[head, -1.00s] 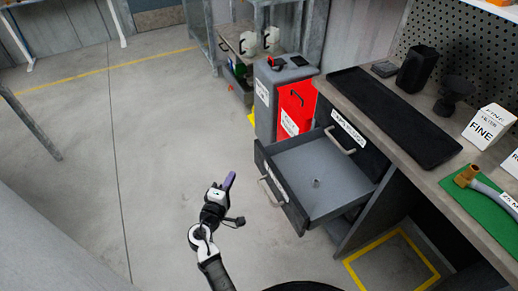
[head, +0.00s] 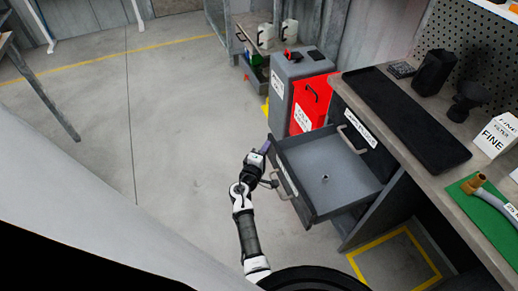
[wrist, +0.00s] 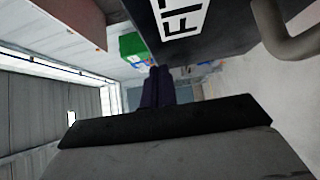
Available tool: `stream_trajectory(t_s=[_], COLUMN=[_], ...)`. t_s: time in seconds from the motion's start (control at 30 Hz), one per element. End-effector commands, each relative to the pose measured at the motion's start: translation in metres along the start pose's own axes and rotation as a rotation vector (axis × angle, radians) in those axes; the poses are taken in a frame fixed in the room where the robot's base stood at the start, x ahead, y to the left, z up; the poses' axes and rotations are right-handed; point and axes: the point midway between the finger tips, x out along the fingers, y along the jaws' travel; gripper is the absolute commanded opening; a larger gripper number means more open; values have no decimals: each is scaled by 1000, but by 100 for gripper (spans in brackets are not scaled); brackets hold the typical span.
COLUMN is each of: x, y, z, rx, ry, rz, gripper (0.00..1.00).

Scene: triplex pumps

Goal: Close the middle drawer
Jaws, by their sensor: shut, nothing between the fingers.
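The middle drawer (head: 299,196) stands pulled out of the workbench, with its grey inside showing. A small item (head: 325,177) lies on its floor. The drawer's front panel with a white label (wrist: 182,17) fills the top of the wrist view, and its bar handle (wrist: 287,38) is at the right. My gripper (head: 266,147) is beside the far left end of the drawer front, outside it. Its purple fingers (wrist: 157,86) are together and hold nothing. They are close to the panel; I cannot tell whether they touch it.
A closed upper drawer (head: 362,138) is under the worktop. The worktop holds a black tray (head: 405,115), a white FINE box (head: 494,134) and a green mat (head: 490,208). A grey cabinet with a red front (head: 312,103) stands beyond the drawer.

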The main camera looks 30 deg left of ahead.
Motion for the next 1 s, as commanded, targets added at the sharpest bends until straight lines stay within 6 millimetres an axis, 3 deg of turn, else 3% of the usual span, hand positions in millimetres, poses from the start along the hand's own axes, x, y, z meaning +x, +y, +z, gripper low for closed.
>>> stream_trajectory(t_s=[0.53,0.77,1.0], x=[8,36,80], y=[-2,-3,-3], z=[8,39,82], rx=[0,2,2], ry=[-3,-9,-9], rz=[1,2,2], gripper=[0,0,0])
